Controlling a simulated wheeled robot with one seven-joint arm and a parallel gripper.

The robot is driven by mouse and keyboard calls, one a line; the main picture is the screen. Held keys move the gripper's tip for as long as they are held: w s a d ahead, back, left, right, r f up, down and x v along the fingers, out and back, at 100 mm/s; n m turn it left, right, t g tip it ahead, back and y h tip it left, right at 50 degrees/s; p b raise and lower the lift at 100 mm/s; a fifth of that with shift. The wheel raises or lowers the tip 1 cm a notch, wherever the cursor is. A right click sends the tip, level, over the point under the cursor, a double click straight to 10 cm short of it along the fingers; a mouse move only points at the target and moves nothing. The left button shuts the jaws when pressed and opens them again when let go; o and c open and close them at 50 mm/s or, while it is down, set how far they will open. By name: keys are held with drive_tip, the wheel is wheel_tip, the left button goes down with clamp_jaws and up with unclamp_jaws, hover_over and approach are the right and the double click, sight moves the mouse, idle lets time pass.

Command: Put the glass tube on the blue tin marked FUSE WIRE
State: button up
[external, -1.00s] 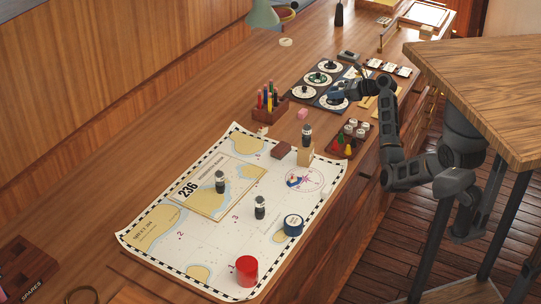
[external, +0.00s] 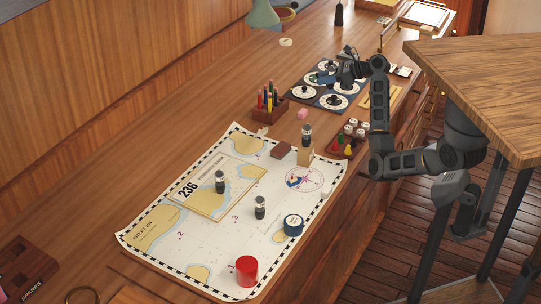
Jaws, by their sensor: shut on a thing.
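Small dark cylinders with pale bands stand upright on the chart, one at the left (external: 220,182), one in the middle (external: 260,207). I cannot tell whether any is the glass tube. My gripper (external: 325,79) is over the dark dial panel (external: 318,101), well beyond the tin. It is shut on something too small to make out.
A red cup (external: 246,271) stands at the chart's near edge.

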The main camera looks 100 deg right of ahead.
drive_tip(key=w+a+n+t+y, duration=0.1)
drive_tip(key=w+a+n+y, duration=0.2)
drive_tip(key=w+a, duration=0.5)
drive_tip(key=n+g+y+p, duration=0.2)
drive_tip(key=n+y+p, duration=0.1)
drive_tip(key=n+y, duration=0.7)
hover_over(290, 224)
drive_tip(key=shift+m+y, duration=0.3)
drive_tip(key=shift+m, duration=0.1)
wheel_tip(290, 224, down, 12)
drive_tip(key=shift+f, duration=0.1)
drive_tip(key=shift+a+f, duration=0.1)
drive_tip(key=shift+f, duration=1.95)
drive_tip(key=o, duration=1)
drive_tip(key=shift+f, duration=0.15)
drive_tip(key=shift+o, duration=0.2)
